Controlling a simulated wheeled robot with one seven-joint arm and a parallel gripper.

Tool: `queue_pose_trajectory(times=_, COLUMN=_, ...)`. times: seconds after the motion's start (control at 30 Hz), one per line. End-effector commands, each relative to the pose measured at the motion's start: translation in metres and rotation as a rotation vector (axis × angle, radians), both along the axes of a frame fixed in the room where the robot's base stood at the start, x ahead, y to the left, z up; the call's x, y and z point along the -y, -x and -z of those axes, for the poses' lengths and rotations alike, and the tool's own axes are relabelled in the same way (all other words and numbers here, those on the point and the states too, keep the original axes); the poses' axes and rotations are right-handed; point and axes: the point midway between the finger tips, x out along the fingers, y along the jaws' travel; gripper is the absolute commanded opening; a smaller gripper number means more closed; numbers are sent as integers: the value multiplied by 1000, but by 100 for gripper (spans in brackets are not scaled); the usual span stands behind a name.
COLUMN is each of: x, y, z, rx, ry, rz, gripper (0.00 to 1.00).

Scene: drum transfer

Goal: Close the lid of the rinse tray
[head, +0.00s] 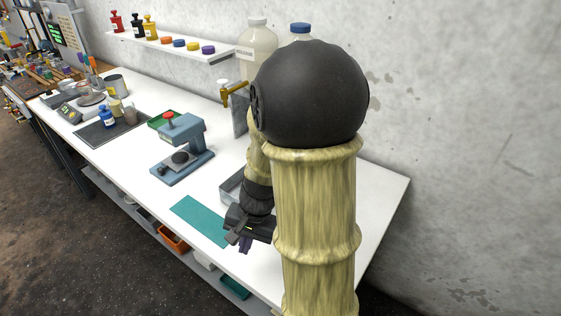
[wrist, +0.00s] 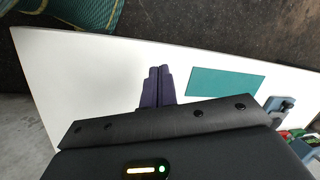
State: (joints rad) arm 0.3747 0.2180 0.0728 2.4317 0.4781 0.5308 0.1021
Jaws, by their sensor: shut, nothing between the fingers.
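A grey tray (head: 230,190), which looks like the rinse tray, sits on the white bench and is mostly hidden behind my arm in the head view. Its lid cannot be made out. My gripper (head: 245,245) is in front of the tray, near the bench's front edge, with its purple fingers pointing down. In the wrist view the fingers of my gripper (wrist: 159,72) are together and empty above the bare white bench top. The tray does not show in the wrist view.
A teal mat (head: 200,220) lies left of my gripper; it also shows in the wrist view (wrist: 226,83). A blue-grey press (head: 183,155) stands beyond it. A large jug with a brass tap (head: 234,90) stands by the wall.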

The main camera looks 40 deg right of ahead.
Motion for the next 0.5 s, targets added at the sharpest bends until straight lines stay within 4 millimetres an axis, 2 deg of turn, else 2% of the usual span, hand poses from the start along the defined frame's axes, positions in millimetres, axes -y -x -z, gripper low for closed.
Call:
queue_pose_trajectory(times=0.27, x=40, y=-28, z=-15, rx=-84, ry=-305, rz=549, gripper=0)
queue_pose_trajectory(times=0.37, x=60, y=-41, z=-21, rx=-95, ry=-427, rz=741, gripper=0)
queue_pose_trajectory(times=0.5, x=96, y=-59, z=-31, rx=-90, ry=-608, rz=1003, gripper=0)
